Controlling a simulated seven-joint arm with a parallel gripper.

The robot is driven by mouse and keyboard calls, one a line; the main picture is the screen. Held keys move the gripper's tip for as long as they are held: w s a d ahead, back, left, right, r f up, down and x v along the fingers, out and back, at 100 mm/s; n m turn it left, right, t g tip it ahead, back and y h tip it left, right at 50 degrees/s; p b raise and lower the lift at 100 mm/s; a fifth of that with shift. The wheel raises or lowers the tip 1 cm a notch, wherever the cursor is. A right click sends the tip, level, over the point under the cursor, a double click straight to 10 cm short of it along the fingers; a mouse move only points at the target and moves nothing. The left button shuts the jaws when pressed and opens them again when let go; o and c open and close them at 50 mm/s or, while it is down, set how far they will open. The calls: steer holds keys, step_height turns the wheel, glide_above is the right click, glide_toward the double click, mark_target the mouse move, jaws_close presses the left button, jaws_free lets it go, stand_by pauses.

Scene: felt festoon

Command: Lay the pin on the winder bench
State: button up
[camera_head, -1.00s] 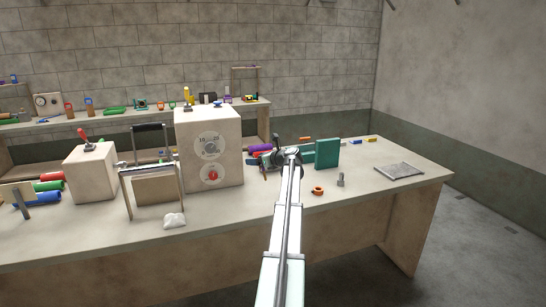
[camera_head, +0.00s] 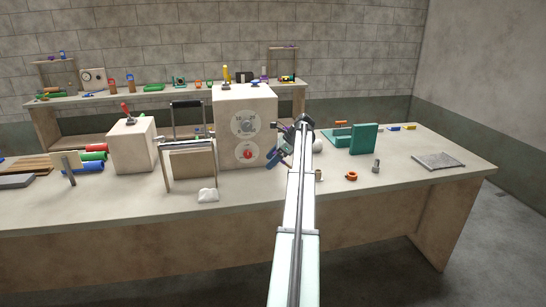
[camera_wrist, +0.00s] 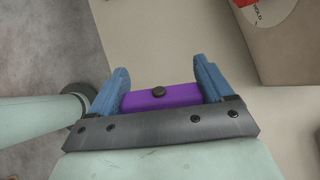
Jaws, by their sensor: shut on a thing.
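My gripper (camera_head: 277,156) is in front of the right edge of the beige dial box, above the bench (camera_head: 120,205). In the wrist view, its two blue fingers (camera_wrist: 162,78) are shut on a purple bar (camera_wrist: 184,95) with a dark round knob. The bar lies crosswise between the fingers; I take it to be the pin, though its ends are hidden by the fingers. The bench top shows beyond the fingertips in the wrist view (camera_wrist: 180,40). I cannot tell the exact height of the bar above it.
The dial box (camera_head: 245,105) stands close to the gripper. Left of it are a framed stand (camera_head: 190,163), a white lump (camera_head: 208,195) and a lever box (camera_head: 130,146). Right are a green block (camera_head: 363,139), an orange ring (camera_head: 351,176) and a grey mat (camera_head: 438,161). The front middle is clear.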

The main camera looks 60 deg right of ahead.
step_height(320, 180, down, 7)
steer(key=shift+f, duration=0.15)
stand_by(0.4)
steer(key=o, duration=1)
steer(key=shift+c, duration=0.2)
steer(key=v, duration=1.4)
steer(key=shift+w, duration=0.1)
